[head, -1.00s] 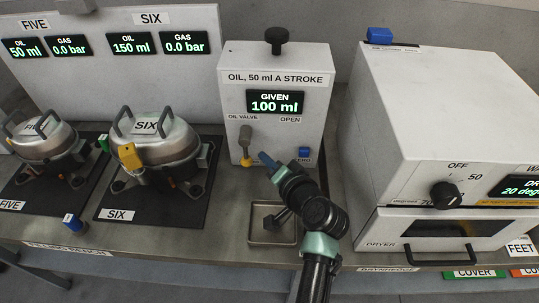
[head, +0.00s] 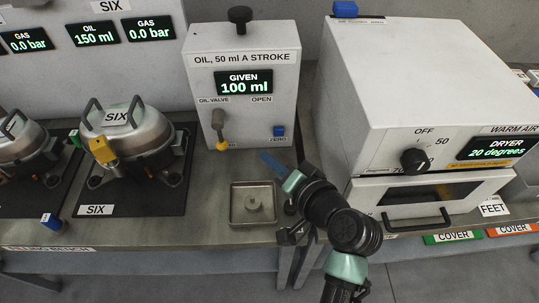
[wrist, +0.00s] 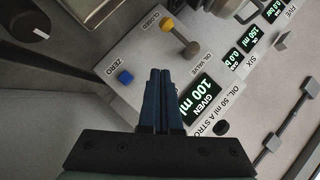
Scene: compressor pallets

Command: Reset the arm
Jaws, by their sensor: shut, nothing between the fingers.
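My gripper (head: 268,158) is shut with nothing between its blue fingers. In the head view it is in front of the lower right of the oil dispenser (head: 198,70), just below the blue ZERO button (head: 279,130). In the wrist view my gripper (wrist: 159,72) has its two fingers together, over the dispenser's front. There the ZERO button (wrist: 125,77) is left of the fingers. The oil valve lever (head: 219,130) hangs down, its yellow tip also showing in the wrist view (wrist: 166,25). The dispenser display (head: 243,82) reads GIVEN 100 ml.
A square metal tray (head: 236,215) sits in front of the dispenser. Compressor SIX (head: 135,135) stands on a dark mat at left, a small blue part (head: 50,222) near it. The white dryer (head: 390,75) stands close at right, its handle (head: 418,220) sticking out.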

